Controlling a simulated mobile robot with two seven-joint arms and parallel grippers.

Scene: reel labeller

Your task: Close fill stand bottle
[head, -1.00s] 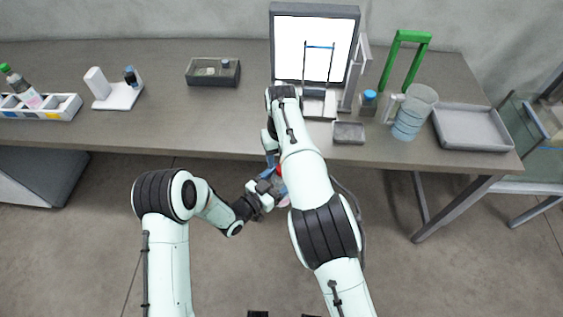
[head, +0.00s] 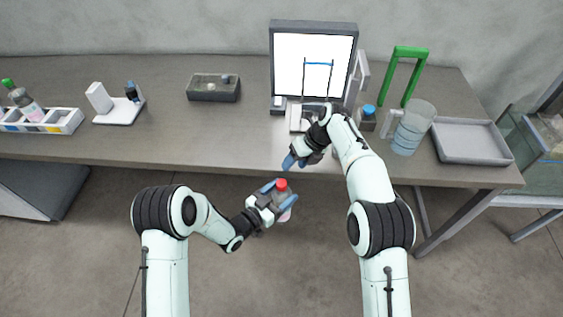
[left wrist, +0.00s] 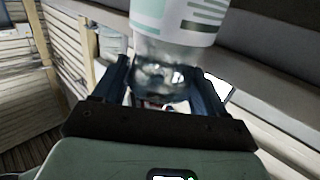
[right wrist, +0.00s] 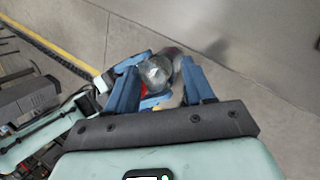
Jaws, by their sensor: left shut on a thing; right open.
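A bottle with a red cap (head: 281,185) is held by my left gripper (head: 277,197), in front of the table edge. In the left wrist view the bottle shows a white and teal label (left wrist: 178,22) and a clear body between the fingers. My right gripper (head: 294,160) is open, above and a little right of the red cap, near the front edge. In the right wrist view, a round greyish clear part (right wrist: 155,73) and a bit of red show beyond its fingers, with my left gripper around them. A white stand (head: 120,110) with a dark blue-capped bottle (head: 132,92) is on the left.
A lit panel (head: 312,60) stands at the back of the table (head: 220,140). A blue-capped bottle (head: 367,118), green frame (head: 410,54), clear cylinder (head: 413,130) and grey tray (head: 470,142) are on the right. A dark box (head: 213,92) and bottle rack (head: 65,120) are left. The table's left-centre front is clear.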

